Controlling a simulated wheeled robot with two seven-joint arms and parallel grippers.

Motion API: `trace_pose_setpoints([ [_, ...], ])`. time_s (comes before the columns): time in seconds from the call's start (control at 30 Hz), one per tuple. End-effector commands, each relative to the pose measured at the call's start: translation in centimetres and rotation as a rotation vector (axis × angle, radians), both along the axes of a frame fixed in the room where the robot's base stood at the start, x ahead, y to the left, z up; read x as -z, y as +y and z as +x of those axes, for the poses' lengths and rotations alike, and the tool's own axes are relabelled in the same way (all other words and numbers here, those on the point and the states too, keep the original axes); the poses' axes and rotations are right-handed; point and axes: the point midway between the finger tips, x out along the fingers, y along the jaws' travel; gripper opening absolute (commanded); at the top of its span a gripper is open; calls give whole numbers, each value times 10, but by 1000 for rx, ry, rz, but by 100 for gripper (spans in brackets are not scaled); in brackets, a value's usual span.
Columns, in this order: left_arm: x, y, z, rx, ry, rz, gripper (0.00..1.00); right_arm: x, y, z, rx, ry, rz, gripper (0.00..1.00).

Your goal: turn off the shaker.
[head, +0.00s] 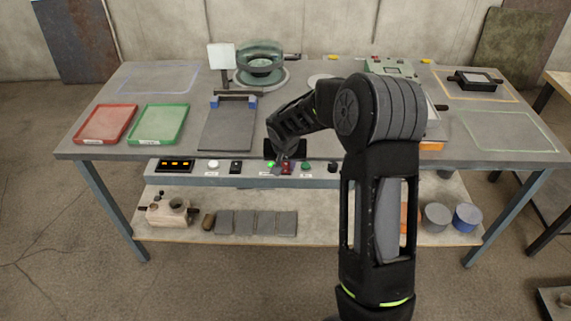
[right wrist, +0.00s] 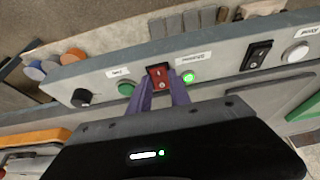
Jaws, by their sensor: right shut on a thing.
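A red rocker switch (right wrist: 159,78) is set in the grey control panel on the table's front edge. It also shows in the head view (head: 286,168), partly covered by my gripper. My right gripper (right wrist: 160,88) is shut on the switch, with one purple finger on each side of it. In the head view my right gripper (head: 281,161) reaches down to the panel front. A green lamp (right wrist: 188,76) beside the switch is lit. The label above is too blurred to read surely. A round device with a glass bowl (head: 260,62) stands at the back. My left gripper is not in view.
The panel also has a green button (right wrist: 126,88), a black knob (right wrist: 81,97), a black rocker switch (right wrist: 256,55) and a white button (right wrist: 297,51). Red (head: 80,136) and green (head: 139,140) trays lie on the table's left. My right arm covers the table's right middle.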

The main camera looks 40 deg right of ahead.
Motion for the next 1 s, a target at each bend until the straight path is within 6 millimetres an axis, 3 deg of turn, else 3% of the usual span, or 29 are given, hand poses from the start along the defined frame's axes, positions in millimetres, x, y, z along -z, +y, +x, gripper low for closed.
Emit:
trace_pose_setpoints([
  [0.1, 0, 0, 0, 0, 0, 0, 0, 0, 0, 0, 0, 0, 0, 0],
  [0.4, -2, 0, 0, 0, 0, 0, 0, -1, 0, 0, 1, 2, 2, 0],
  [0.73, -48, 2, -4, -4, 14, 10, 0, -10, -6, 4, 8, 125, 88, 0],
  [1.0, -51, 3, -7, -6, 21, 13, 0, -4, -6, 7, 1, 206, 157, 0],
])
